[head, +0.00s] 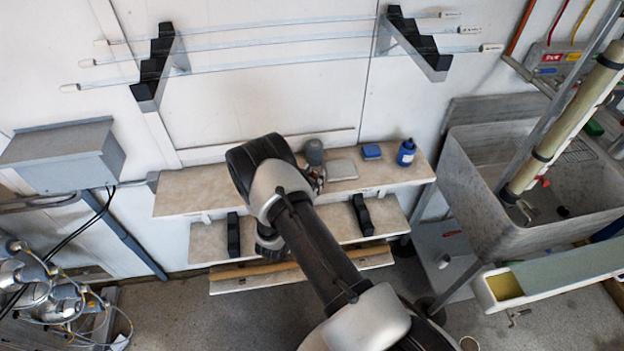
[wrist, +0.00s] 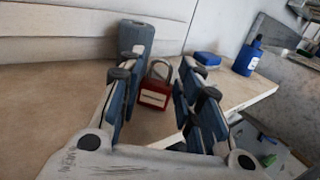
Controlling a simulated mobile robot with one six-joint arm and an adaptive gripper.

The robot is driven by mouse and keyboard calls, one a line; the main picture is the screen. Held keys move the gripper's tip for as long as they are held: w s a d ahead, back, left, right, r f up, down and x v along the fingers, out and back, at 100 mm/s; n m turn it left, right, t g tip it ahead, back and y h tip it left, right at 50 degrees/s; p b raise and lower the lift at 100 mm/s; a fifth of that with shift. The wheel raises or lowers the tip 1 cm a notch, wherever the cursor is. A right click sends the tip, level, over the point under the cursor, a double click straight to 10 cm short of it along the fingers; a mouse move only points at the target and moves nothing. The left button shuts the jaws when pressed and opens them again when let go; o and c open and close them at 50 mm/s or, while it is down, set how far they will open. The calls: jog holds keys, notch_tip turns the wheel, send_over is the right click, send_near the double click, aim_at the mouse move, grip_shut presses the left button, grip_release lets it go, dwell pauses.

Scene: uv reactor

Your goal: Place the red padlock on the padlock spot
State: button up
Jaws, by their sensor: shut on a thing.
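The red padlock (wrist: 155,93) has a grey shackle and a white label. In the wrist view it sits upright between the fingers of my gripper (wrist: 160,82), which is shut on it. It is over the top shelf, and I cannot tell whether its base touches the wood. In the head view my gripper (head: 318,178) is low over the shelf, partly behind my arm. The padlock cannot be made out there. I cannot pick out a marked padlock spot in either view.
The wooden top shelf (head: 400,169) bears a dark grey upright object (head: 314,152), a flat grey piece (head: 341,169), a blue box (head: 371,151) and a blue bottle (head: 406,153). Its left part is bare. A sink (head: 470,190) stands to the right, and a wall box (head: 65,155) hangs left.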

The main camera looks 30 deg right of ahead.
jog(key=shift+f, duration=0.2)
jog(key=o, duration=1.1)
jog(key=shift+r, duration=0.1)
